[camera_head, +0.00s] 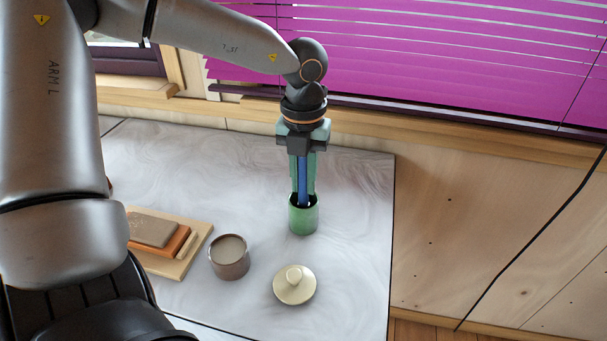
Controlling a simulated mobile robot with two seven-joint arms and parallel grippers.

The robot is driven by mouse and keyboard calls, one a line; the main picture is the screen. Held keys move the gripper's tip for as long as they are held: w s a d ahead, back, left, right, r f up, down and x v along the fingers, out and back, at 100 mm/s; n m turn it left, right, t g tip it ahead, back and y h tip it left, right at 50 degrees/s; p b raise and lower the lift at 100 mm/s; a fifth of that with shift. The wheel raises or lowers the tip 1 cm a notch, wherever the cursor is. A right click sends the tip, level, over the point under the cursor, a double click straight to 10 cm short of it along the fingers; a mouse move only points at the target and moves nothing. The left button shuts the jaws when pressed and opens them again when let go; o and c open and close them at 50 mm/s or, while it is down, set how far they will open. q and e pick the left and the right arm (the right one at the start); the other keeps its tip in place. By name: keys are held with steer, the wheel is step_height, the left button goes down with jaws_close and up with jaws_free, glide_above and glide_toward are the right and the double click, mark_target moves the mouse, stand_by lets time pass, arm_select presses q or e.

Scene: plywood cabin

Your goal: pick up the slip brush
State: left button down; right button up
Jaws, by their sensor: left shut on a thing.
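My left gripper (303,165) points straight down over a green cup (303,220) on the marbled table. It is shut on a blue, upright handle (302,182), which I take for the slip brush. The lower end of the brush goes down into the green cup and is hidden by its wall. I cannot tell whether it touches the bottom. My right gripper is not in view.
A brown round pot (229,262) and a cream lid with a knob (294,287) stand in front of the cup. A wooden board (188,262) with stacked blocks lies at left. The marbled table (355,220) is clear to the right; a wall and purple blinds (450,60) are behind.

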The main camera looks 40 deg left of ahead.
arm_select(q)
step_height(320, 180, up, 10)
steer(key=shift+r, duration=0.1)
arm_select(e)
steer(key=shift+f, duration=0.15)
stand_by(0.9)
